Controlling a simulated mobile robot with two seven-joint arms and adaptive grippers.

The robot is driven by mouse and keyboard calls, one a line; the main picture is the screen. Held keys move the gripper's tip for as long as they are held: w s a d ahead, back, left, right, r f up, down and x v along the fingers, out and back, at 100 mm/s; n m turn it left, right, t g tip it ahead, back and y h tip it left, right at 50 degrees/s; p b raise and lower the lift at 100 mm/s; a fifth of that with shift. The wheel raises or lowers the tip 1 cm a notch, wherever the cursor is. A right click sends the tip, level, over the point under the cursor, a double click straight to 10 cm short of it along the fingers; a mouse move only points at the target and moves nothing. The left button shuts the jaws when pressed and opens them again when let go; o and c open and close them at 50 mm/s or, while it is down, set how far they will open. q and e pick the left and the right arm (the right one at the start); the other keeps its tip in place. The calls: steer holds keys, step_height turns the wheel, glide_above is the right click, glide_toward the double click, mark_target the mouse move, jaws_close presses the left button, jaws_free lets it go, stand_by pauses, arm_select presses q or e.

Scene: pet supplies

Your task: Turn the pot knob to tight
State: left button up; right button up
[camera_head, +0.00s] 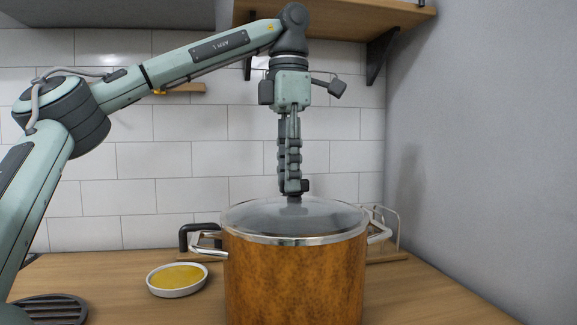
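A large pot (292,283) with a rusty brown-orange body stands on the wooden counter. Its glass lid (250,218) with a metal rim is on top, and shiny handles stick out at both sides. My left gripper (292,188) points straight down over the lid's centre. Its fingers look close together, seen nearly edge-on. The knob (294,199) is mostly hidden at the fingertips, with only a small dark part showing just below them. I cannot tell whether the fingers grip it or which way it is turned. My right gripper is not in view.
A white dish (177,280) with yellow contents sits left of the pot. A dark slatted round piece (49,309) lies at the front left. A wire rack (385,224) stands behind the pot. A wooden shelf (340,16) hangs above; a grey wall (480,150) bounds the right.

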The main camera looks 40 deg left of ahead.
arm_select(q)
step_height(320, 180, up, 8)
steer(key=shift+f, duration=0.25)
stand_by(0.6)
